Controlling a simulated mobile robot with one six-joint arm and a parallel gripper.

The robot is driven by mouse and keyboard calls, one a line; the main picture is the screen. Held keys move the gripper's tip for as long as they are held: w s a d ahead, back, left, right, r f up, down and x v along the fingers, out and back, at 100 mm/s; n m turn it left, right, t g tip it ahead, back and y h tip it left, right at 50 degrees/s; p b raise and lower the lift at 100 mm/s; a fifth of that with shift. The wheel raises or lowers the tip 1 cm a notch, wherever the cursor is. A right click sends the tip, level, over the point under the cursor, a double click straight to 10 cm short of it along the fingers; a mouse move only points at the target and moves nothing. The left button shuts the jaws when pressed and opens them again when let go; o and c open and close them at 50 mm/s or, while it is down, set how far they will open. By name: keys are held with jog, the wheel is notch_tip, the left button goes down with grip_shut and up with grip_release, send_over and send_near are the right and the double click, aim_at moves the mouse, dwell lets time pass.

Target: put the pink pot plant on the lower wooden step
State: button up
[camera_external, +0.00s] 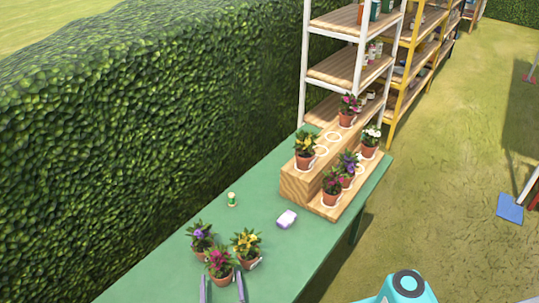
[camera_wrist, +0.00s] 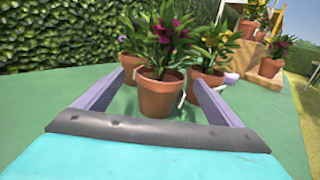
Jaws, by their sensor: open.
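The pink pot plant (camera_external: 220,268) stands on the green table in front of two other pots. In the wrist view the pink plant's terracotta pot (camera_wrist: 160,97) is between the two purple fingers. My gripper (camera_external: 222,276) is open, with a finger on either side of the pot; in the wrist view my gripper (camera_wrist: 158,84) shows gaps between the fingers and the pot. The lower wooden step (camera_external: 320,207) lies at the table's far right end. It carries a pink, a purple and a white plant, with a bare strip at its near end.
A purple-flowered pot (camera_external: 200,241) and a yellow-flowered pot (camera_external: 246,244) stand just behind the pink one. The upper step (camera_external: 297,187) holds two plants. A hedge (camera_external: 130,130) runs along the left.

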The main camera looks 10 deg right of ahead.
aim_at(221, 270)
jog(key=shift+w, duration=0.15)
jog(key=shift+w+d, duration=0.1)
jog(key=shift+w, duration=2.4)
jog(key=c, duration=1.6)
jog(key=shift+r, duration=0.1)
